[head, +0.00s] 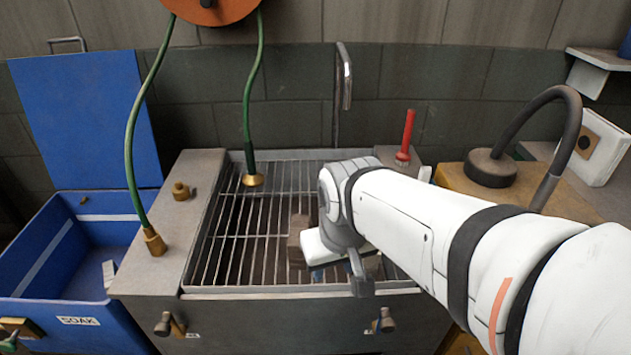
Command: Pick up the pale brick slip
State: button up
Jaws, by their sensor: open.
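My gripper (358,280) is low over the right front part of the metal grate (228,238), with a dark finger pointing down near the front rim. It is open; the space between its fingers is mostly hidden by the wrist. A brown-grey block (297,241) stands on the grate just left of the gripper. No pale brick slip shows clearly on the grate; anything under the wrist is hidden. A small pale flat piece (108,273) shows at the right inner side of the blue bin; I cannot tell whether it is the slip.
The blue bin (62,312) marked SOAK stands left of the grate. A green hose (131,130) hangs at the left, and another ends in a brass nozzle (253,180) over the grate. A red-handled tool (405,140) and a black curved hose (560,100) stand at right. The grate's left half is clear.

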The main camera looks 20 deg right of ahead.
aim_at(371, 264)
jog(key=shift+o, duration=0.8)
jog(key=shift+w+d+r, duration=0.1)
jog(key=shift+w, duration=0.2)
jog(key=shift+o, duration=0.9)
jog(key=w+d+m+g+p, duration=0.1)
jog(key=w+d+m, duration=0.1)
jog(key=w+d, duration=0.5)
jog(key=shift+w+g, duration=0.25)
jog(key=shift+g, duration=0.05)
jog(key=shift+m+g, duration=0.5)
jog(key=shift+m, duration=0.2)
jog(key=w+d, duration=0.1)
jog(key=d, duration=0.1)
jog(key=w+d+f, duration=0.2)
jog(key=w+d, duration=0.1)
jog(key=shift+d+f+p, duration=0.1)
jog(key=shift+d+p, duration=0.2)
jog(key=shift+p, duration=0.1)
jog(key=shift+w+d+f, duration=0.1)
jog(key=shift+f, duration=3.75)
